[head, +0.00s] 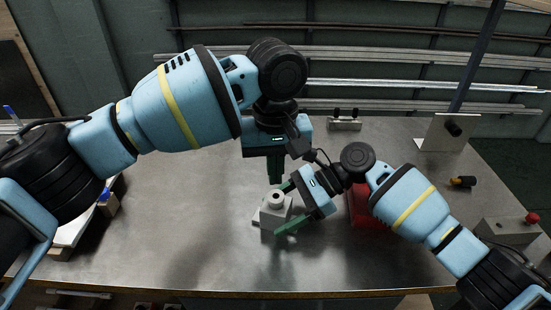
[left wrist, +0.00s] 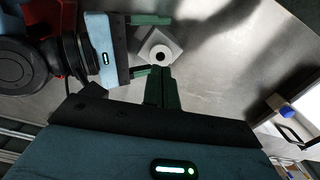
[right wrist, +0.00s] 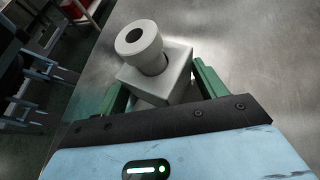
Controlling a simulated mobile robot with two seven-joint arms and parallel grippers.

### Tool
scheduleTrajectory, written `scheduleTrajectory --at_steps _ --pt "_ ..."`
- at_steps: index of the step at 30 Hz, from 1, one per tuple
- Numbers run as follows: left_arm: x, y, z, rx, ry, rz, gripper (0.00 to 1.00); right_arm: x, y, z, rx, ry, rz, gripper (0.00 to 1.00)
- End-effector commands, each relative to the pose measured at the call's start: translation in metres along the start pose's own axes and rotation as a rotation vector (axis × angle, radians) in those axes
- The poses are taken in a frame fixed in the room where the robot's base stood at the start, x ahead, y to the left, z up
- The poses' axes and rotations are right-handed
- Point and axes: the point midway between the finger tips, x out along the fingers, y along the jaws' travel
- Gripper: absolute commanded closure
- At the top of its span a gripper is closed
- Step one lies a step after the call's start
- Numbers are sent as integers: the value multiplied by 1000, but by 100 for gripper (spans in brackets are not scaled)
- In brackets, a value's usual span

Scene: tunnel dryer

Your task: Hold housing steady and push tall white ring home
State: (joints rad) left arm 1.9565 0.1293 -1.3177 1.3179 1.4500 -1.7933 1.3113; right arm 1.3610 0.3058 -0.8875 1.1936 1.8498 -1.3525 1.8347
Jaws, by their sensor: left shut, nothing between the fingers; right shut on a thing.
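The pale grey block-like housing (head: 268,217) stands on the metal table in the middle of the head view. The tall white ring (head: 275,197) stands on top of it, hole upward; in the right wrist view the ring (right wrist: 139,44) rises above the housing (right wrist: 176,72). I cannot tell how deep it sits. My right gripper (head: 283,209) is shut on the housing, one green finger on each side. My left gripper (head: 275,180) is shut and empty, fingers pointing down, just behind the ring. In the left wrist view its fingertips (left wrist: 159,71) are close beside the ring (left wrist: 159,53).
A red bin (head: 358,207) stands right of the housing, partly behind my right arm. A control box with a red button (head: 533,218) and a yellow-black item (head: 463,181) are at the right. A small metal bracket (head: 344,122) is at the back. The table left of the housing is clear.

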Motion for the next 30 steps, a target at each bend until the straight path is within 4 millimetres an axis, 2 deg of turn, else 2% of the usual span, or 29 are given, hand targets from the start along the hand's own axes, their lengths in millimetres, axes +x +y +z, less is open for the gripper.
scheduleTrajectory --at_steps 3,9,30 --pt "13 0 0 0 -1 -1 100 0 0 0 0 0 0 50" --pt "25 0 0 0 -1 0 100 0 0 0 0 0 0 50" --pt "30 0 0 0 -1 1 100 0 0 0 0 0 0 50"
